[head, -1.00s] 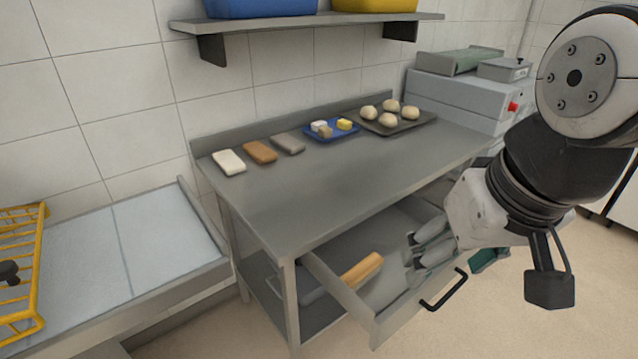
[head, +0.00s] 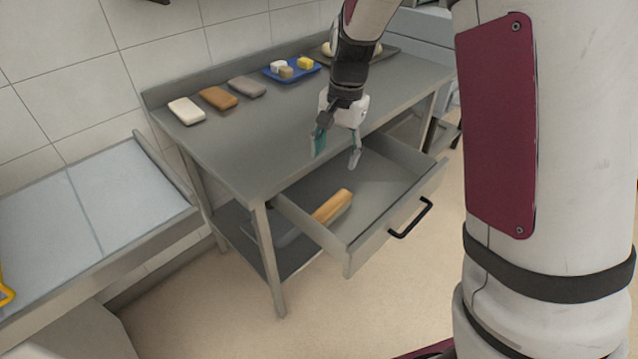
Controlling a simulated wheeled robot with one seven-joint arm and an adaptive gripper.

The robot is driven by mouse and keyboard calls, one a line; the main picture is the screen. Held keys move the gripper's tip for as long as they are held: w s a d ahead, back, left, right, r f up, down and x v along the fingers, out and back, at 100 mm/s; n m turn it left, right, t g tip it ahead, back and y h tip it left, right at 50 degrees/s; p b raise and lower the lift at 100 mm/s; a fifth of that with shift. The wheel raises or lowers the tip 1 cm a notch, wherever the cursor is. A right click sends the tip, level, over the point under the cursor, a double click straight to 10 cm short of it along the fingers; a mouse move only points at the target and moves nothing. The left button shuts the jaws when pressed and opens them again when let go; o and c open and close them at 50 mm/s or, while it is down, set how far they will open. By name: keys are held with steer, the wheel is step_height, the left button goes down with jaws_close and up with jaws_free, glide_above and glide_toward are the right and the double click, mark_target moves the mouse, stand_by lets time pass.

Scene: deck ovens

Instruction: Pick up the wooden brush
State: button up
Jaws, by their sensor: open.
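A long light-wood piece, which looks like the wooden brush (head: 333,206), lies in the open drawer (head: 372,237) under the worktop, near its left side wall. Bristles cannot be made out. My gripper (head: 337,155) is open and empty, fingers pointing down. In the picture it sits above the drawer at the worktop's front edge, up from the brush and apart from it. One finger shows a teal pad.
On the steel worktop (head: 235,150) lie a white bar (head: 186,110), a brown bar (head: 218,97), a grey bar (head: 248,86) and a blue tray (head: 270,72) with small blocks. The drawer's front panel and black handle (head: 411,218) stick out.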

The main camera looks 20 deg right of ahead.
steer(key=m, duration=0.2)
glide_above(332, 204)
step_height(332, 204, down, 9)
steer(key=shift+g+h, duration=0.3)
steer(key=shift+h, duration=0.1)
steer(key=f, duration=0.9)
steer(key=shift+w+a, duration=0.2)
steer(key=shift+w, duration=0.1)
steer(key=shift+s+d+f+p, duration=0.15)
steer(key=shift+f+p, duration=0.05)
steer(key=shift+f, duration=1.15)
steer(key=shift+s+d+f+p, duration=0.1)
steer(key=shift+s+f+p, duration=0.1)
steer(key=shift+f, duration=1.1)
steer(key=c, duration=1.3)
